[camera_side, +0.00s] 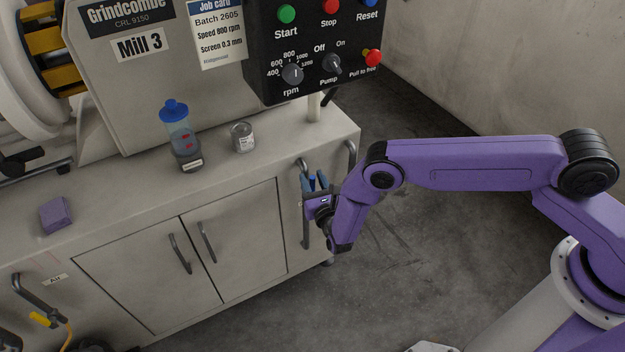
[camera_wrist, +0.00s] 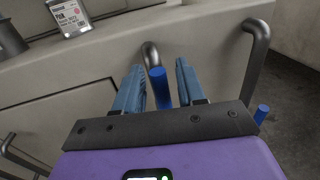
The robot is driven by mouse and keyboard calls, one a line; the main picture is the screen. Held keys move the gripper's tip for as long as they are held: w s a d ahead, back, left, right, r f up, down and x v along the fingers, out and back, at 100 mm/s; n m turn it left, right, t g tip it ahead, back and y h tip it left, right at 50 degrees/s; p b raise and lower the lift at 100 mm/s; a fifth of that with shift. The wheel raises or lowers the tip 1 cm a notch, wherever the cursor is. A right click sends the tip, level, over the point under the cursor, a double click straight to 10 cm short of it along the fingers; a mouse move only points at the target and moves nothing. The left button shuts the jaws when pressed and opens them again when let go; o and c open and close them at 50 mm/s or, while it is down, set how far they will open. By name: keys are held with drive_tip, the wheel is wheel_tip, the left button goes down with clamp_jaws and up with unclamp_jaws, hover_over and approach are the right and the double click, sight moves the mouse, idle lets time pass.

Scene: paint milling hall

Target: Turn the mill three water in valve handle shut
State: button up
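A blue valve handle (camera_wrist: 160,88) sits on a bent grey pipe (camera_wrist: 151,54) on the end of the mill cabinet. My gripper (camera_wrist: 159,65) is open, with one blue-grey finger on each side of this handle. Gaps show between the handle and both fingers, the right gap a little narrower. In the side view my gripper (camera_side: 314,181) is at the cabinet's right end, and the handle (camera_side: 312,183) shows small between the fingers. A second blue handle (camera_wrist: 262,112) is on the pipe to the right. No readable label tells which is water in.
The second pipe (camera_wrist: 257,60) stands close to the right of my gripper. On the cabinet top (camera_side: 270,160) are a blue-capped bottle (camera_side: 178,137), a small tin (camera_side: 242,137) and a purple block (camera_side: 56,214). A yellow handle (camera_side: 42,319) is at lower left. Floor to the right is clear.

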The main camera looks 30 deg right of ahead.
drive_tip(key=shift+w, duration=0.2)
clamp_jaws()
drive_tip(key=shift+d, duration=0.1)
drive_tip(key=d+f+m+g+y, duration=0.2)
drive_tip(key=d+f+m, duration=0.5)
drive_tip(key=m, duration=0.8)
drive_tip(key=shift+s+f+m+y, duration=0.15)
drive_tip(key=shift+f+m+y, duration=0.2)
drive_tip(key=shift+y, duration=0.35)
